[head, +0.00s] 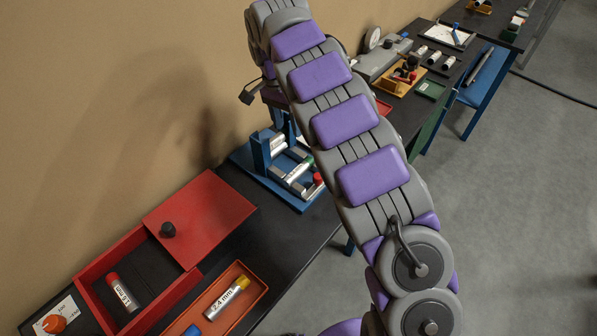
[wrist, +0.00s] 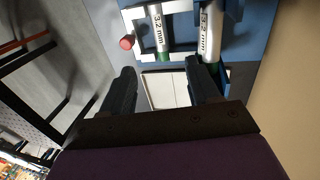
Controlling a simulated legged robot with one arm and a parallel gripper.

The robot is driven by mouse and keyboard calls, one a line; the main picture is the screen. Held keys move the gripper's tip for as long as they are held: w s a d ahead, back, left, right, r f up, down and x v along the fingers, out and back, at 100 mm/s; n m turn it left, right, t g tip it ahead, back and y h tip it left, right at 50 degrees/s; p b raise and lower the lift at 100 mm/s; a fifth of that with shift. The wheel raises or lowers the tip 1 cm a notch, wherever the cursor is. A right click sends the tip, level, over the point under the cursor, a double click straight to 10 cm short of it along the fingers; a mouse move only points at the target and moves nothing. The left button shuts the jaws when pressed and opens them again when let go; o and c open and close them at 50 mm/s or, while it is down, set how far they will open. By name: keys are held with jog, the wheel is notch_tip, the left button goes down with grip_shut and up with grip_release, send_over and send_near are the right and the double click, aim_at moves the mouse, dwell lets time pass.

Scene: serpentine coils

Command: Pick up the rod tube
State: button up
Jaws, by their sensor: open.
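Several labelled rod tubes are in view; which one is meant I cannot tell. In the wrist view, two silver tubes marked 3.2 mm with green ends, the left one (wrist: 160,32) and the right one (wrist: 209,32), lie in a blue rack (wrist: 262,20). The blue rack also shows in the head view (head: 245,158), partly behind my arm. My gripper (wrist: 159,66) is open and empty, its two dark fingers apart just short of the tubes' green ends.
A red box (head: 178,290) holds a 1.6 mm tube (head: 124,293); its red lid (head: 205,215) has a black knob. An orange tray (head: 256,300) holds a yellow-capped 2.4 mm tube (head: 228,297). More benches stand behind my arm. The grey floor (head: 500,220) at right is clear.

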jog(key=b, duration=0.2)
send_over(298, 168)
jog(key=a, duration=0.1)
notch_tip(298, 168, down, 11)
jog(key=shift+w+r, duration=0.1)
jog(key=shift+r, duration=0.1)
jog(key=shift+d+f+b, duration=0.25)
jog(key=shift+f+b, duration=0.25)
jog(key=shift+f, duration=0.9)
jog(key=shift+d+f+b, duration=0.2)
jog(key=shift+f+b, duration=0.3)
jog(key=shift+f, duration=0.9)
jog(key=shift+c, duration=0.3)
grip_shut()
